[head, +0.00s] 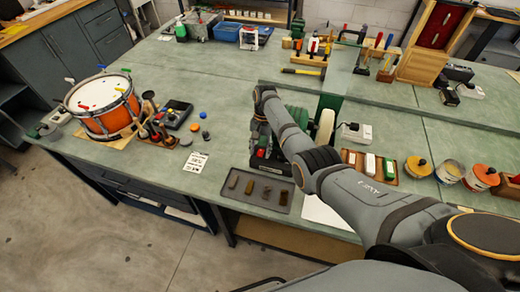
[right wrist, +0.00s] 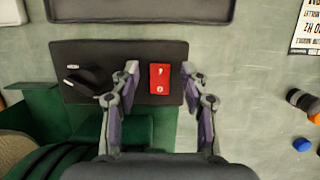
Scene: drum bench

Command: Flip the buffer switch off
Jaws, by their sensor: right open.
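The buffer (head: 296,115) has a green body and a pale wheel (head: 325,125) at its right, and it stands on the middle bench. Its red switch (right wrist: 159,78) with white marks sits on a dark base plate (right wrist: 72,50) in the right wrist view. I cannot tell which side of the switch is pressed. My right gripper (right wrist: 159,74) is open, with one finger on each side of the switch, and nothing is held. In the head view my right arm hides part of the buffer. My left gripper is not in view.
A black knob or lever (right wrist: 85,78) stands beside the switch on the plate. A dark tray (head: 256,190) with several brown bars lies in front of the buffer. A drum (head: 103,105) stands at the left. Pots (head: 450,171) and a wooden tray (head: 372,168) are at the right.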

